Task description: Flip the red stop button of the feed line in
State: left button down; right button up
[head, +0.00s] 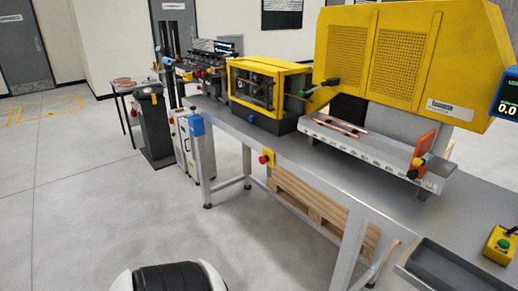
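A red stop button (264,159) sits on a small yellow box (269,156) fixed to the front edge of the grey bench, below the yellow-framed feed unit (262,90). The button faces the open floor, and nothing covers it. I cannot tell from here whether it is pressed or released. Neither of my grippers is in view.
The long bench (290,152) runs from back left to front right. On it stand a large yellow machine (390,45) and a tray (350,148) with copper tubes (343,127). A green-button box (502,243) is at right. A pallet (305,200) lies underneath.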

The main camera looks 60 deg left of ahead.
aim_at(262, 160)
jog(key=u, duration=1.95)
